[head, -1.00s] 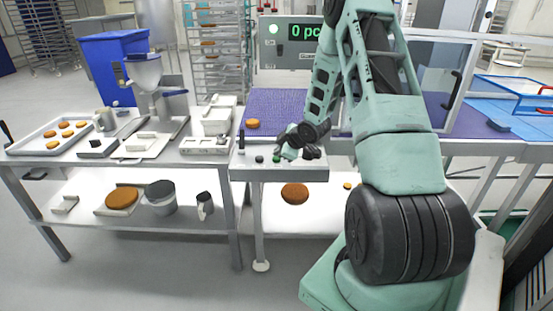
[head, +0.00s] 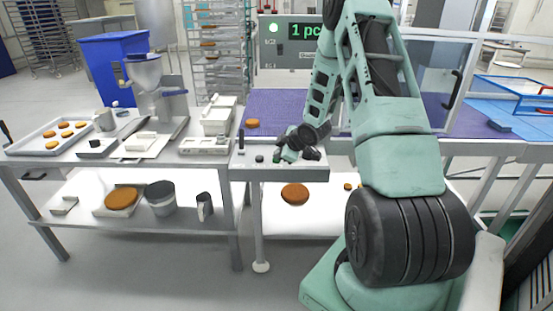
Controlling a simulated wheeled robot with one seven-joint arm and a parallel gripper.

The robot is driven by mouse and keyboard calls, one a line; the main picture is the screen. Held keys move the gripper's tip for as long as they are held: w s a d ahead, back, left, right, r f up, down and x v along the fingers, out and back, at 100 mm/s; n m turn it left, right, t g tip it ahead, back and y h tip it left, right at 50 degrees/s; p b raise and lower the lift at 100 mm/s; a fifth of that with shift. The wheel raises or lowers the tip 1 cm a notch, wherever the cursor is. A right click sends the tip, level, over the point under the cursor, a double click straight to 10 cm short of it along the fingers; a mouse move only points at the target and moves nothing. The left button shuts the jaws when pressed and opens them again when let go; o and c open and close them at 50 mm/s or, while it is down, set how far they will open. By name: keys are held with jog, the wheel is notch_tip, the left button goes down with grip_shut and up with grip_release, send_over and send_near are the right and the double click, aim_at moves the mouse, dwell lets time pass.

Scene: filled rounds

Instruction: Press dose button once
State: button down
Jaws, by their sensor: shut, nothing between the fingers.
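The grey control box (head: 245,175) stands at the front of the purple conveyor, with several small controls on its top. A dark knob (head: 259,158) shows left of my gripper. My gripper (head: 283,156) is shut and empty, pointing down at the box top. Its tip is right at a small green control and largely covers it; I cannot tell whether they touch. The green-lit display (head: 302,31) behind reads "1 pc", its right end hidden by my arm.
A steel table (head: 75,158) at left holds a tray of filled rounds (head: 40,140), a hopper machine (head: 145,75) and several tools. One round (head: 252,123) lies on the purple conveyor belt (head: 275,105). A clear guard (head: 430,75) stands at right.

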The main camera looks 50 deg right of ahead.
dwell(0.4)
jog(key=shift+r+p, duration=0.85)
jog(key=shift+r, duration=0.05)
jog(key=shift+r, duration=0.1)
jog(key=shift+r+p, duration=2.05)
jog(key=shift+r, duration=0.35)
